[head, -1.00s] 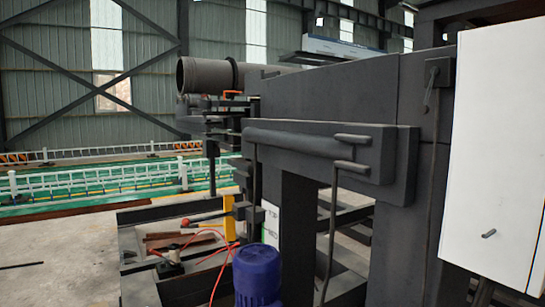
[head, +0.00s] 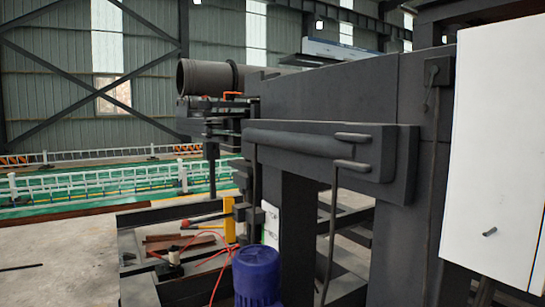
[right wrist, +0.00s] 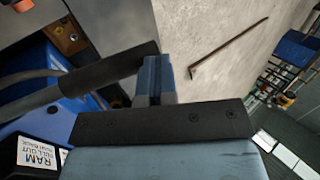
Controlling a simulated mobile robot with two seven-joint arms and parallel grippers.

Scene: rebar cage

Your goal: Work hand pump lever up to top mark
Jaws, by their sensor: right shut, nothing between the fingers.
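In the right wrist view, a lever with a thick black grip (right wrist: 95,78) and a thinner grey shaft runs from the left edge up to the middle. It passes in front of a blue housing (right wrist: 40,82) with a label that starts "RAM". My right gripper (right wrist: 155,70) is shut with nothing between its blue-grey fingers. The fingers are right by the end of the black grip; I cannot tell whether they touch. No top mark can be made out. In the head view, neither gripper shows, and I cannot clearly identify the lever there.
The head view shows a dark steel machine frame (head: 330,150), a blue motor (head: 257,275), a yellow part (head: 229,220), a red hose (head: 222,265) and a white cabinet (head: 495,140). In the right wrist view, a thin bent rod (right wrist: 228,48) lies on open concrete floor (right wrist: 205,25).

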